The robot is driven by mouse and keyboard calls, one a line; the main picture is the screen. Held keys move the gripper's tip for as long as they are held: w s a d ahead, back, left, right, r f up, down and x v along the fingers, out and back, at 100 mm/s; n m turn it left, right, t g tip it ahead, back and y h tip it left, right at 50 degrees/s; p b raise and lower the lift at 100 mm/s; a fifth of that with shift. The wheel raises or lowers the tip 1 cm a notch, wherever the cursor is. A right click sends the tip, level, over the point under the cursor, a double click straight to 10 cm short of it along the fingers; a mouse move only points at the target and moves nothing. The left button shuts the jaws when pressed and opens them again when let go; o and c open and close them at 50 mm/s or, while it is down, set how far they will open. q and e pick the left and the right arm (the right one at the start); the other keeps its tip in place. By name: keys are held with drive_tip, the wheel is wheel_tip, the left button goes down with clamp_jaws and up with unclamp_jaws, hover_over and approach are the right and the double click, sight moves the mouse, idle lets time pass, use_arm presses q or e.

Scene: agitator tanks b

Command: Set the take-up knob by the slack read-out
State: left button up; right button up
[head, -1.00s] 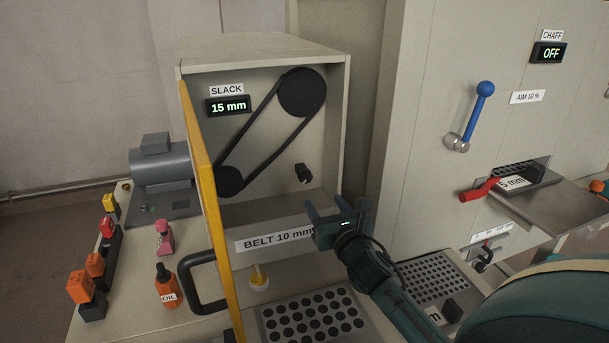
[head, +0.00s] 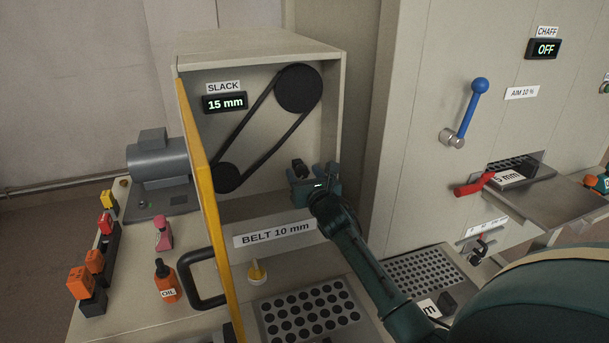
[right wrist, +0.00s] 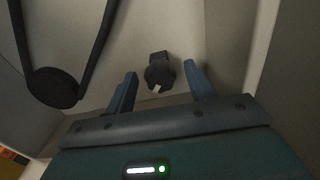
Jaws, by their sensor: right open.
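The slack read-out (head: 225,103) shows 15 mm on the back wall of the belt box. The take-up knob (head: 299,168) is a small black knob low on that wall, right of the belt, partly hidden by my gripper. In the right wrist view the knob (right wrist: 159,74) shows a pale pointer mark and lies ahead, between the fingers' lines. My right gripper (head: 314,174) is open and empty, inside the box mouth. Its two blue fingers (right wrist: 160,92) show on either side of the knob; I cannot tell whether they touch it. My left gripper is not in view.
The yellow-edged box door (head: 212,210) stands open at the left, with a black handle (head: 202,280). A label on the box's lower front (head: 275,233) reads BELT 10 mm. An oil bottle (head: 165,284) stands on the bench. A blue lever (head: 470,105) is at right.

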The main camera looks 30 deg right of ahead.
drive_tip(key=c, duration=1)
drive_tip(key=shift+o, duration=0.2)
drive_tip(key=shift+m, duration=0.4)
drive_tip(key=m, duration=0.3)
drive_tip(key=shift+p, duration=0.3)
drive_tip(key=shift+m, duration=1.7)
